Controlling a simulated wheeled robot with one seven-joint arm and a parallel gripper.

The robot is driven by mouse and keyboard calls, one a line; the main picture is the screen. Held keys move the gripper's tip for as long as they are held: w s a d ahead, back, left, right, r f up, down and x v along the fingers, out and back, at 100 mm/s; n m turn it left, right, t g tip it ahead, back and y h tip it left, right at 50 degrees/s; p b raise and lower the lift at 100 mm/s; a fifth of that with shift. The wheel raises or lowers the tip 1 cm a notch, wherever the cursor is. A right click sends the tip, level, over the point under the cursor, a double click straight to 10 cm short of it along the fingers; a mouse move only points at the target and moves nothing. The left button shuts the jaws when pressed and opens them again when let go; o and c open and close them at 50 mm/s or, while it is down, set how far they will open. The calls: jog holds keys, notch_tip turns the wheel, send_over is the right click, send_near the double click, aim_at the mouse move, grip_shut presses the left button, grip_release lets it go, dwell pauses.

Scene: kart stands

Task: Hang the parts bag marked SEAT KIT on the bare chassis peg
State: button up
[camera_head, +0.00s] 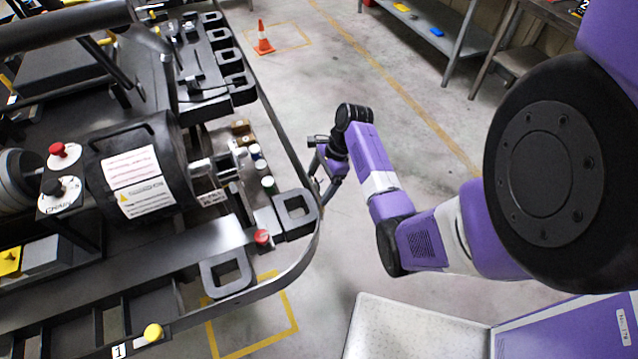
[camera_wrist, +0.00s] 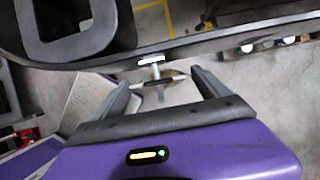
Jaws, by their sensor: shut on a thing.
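My gripper (camera_head: 322,165) is beside the right edge of the kart's frame rail (camera_head: 310,235), low over the floor. In the wrist view my gripper (camera_wrist: 166,82) has its fingers on the two ends of a thin crossbar (camera_wrist: 159,80) with a pale stem. The rail passes just beyond the fingertips. I cannot tell whether the crossbar belongs to a bag, and I can read no SEAT KIT mark. I cannot tell which, if any, is the bare peg.
The kart's motor (camera_head: 135,165) and black bodywork fill the left. A pale tray-like surface (camera_head: 405,325) lies below my arm. A traffic cone (camera_head: 263,38) and benches (camera_head: 445,40) stand behind.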

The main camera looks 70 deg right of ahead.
jog(key=o, duration=1.8)
jog(key=shift+b+v, duration=0.35)
jog(key=shift+v, duration=3.55)
